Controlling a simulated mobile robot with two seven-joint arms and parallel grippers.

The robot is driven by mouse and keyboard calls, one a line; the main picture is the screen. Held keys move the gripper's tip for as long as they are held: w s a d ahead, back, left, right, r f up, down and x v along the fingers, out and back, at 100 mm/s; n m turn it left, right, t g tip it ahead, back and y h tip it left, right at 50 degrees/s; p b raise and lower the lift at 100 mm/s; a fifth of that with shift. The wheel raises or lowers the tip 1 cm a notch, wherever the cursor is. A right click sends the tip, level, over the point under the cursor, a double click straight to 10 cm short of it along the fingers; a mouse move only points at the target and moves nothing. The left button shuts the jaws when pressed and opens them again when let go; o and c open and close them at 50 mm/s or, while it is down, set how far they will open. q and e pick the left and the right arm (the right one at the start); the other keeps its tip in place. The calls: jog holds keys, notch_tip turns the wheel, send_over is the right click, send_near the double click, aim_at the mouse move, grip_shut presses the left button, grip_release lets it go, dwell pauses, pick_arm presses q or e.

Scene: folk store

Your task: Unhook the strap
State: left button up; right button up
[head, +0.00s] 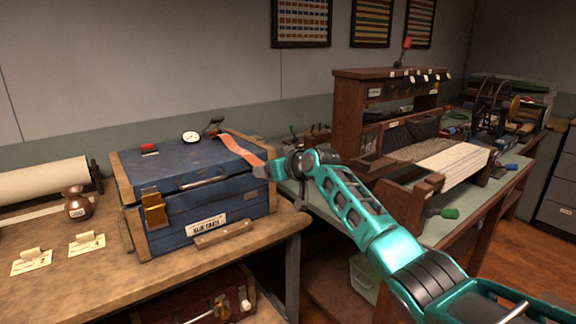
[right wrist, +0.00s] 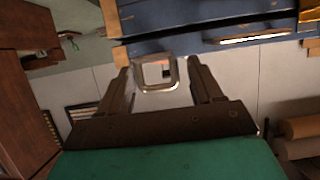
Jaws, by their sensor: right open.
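A blue crate (head: 190,185) with wooden edges stands on the left bench. An orange strap (head: 240,149) lies over its lid and runs down to the right corner. My right gripper (head: 272,168) is at that corner, by the strap's lower end. In the right wrist view my right gripper (right wrist: 158,78) is open. A squarish metal ring (right wrist: 175,73) shows between its fingers; I cannot tell whether they touch it. Part of the blue crate (right wrist: 210,25) is beyond the fingertips. Whether the ring sits on a hook is hidden. My left gripper is out of view.
A brass latch (head: 153,208) is on the crate's front. A small brown jug (head: 76,203) and tags (head: 87,243) stand left of it. A wooden loom (head: 390,130) stands on the bench to the right, close to my right arm.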

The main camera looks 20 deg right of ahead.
jog(key=v, duration=1.2)
jog(key=shift+p, duration=0.45)
jog(key=shift+a+r, duration=0.1)
jog(key=shift+a, duration=0.05)
jog(key=s+a+f, duration=0.1)
jog(key=s+f, duration=0.3)
jog(key=f, duration=0.3)
jog(key=s+f+m+g+h, duration=0.1)
jog(key=s+f, duration=0.3)
jog(key=f, duration=0.4)
jog(key=s+a+f, duration=0.1)
jog(key=s+f, duration=0.3)
jog(key=f, duration=0.3)
jog(key=s+f, duration=0.6)
jog(key=s, duration=0.5)
jog(key=s+f+h, duration=0.1)
jog(key=s+f, duration=0.5)
jog(key=s, duration=0.5)
jog(key=shift+s+a+g+h, duration=0.3)
jog(key=shift+a+g, duration=0.05)
jog(key=shift+g, duration=0.05)
